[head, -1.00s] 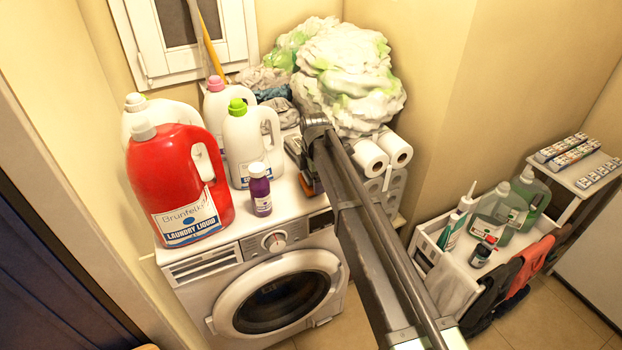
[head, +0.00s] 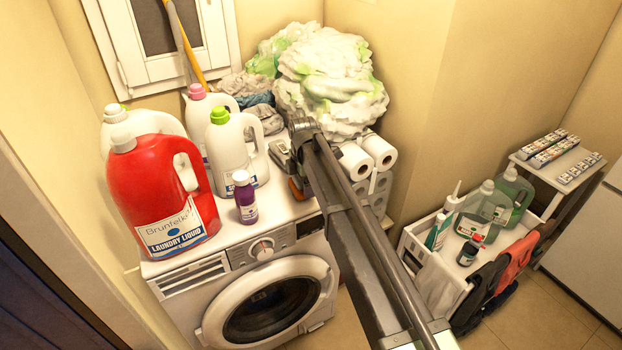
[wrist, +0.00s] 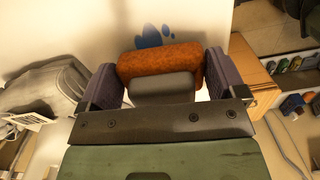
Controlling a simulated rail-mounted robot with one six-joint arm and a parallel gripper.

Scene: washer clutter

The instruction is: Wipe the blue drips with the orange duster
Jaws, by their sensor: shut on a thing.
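The orange duster (wrist: 160,62) is held between the two purple-grey fingers of my gripper (wrist: 160,84) in the wrist view. Its fuzzy head lies across the front, and the fingers stand at either side of its grey body. The blue drips (wrist: 154,34) are a small cluster of blotches on a pale surface, just beyond the duster's far edge. The duster overlaps their lower edge in the picture; I cannot tell whether it touches the surface. In the head view my arm largely hides the gripper, and I cannot make out the drips.
A washing machine (head: 268,305) carries a red laundry bottle (head: 160,190), white bottles and a small purple bottle (head: 245,200). A big white-green bundle (head: 335,85) and paper rolls (head: 368,155) crowd the back right. A white crate (head: 425,262) with bottles stands at right.

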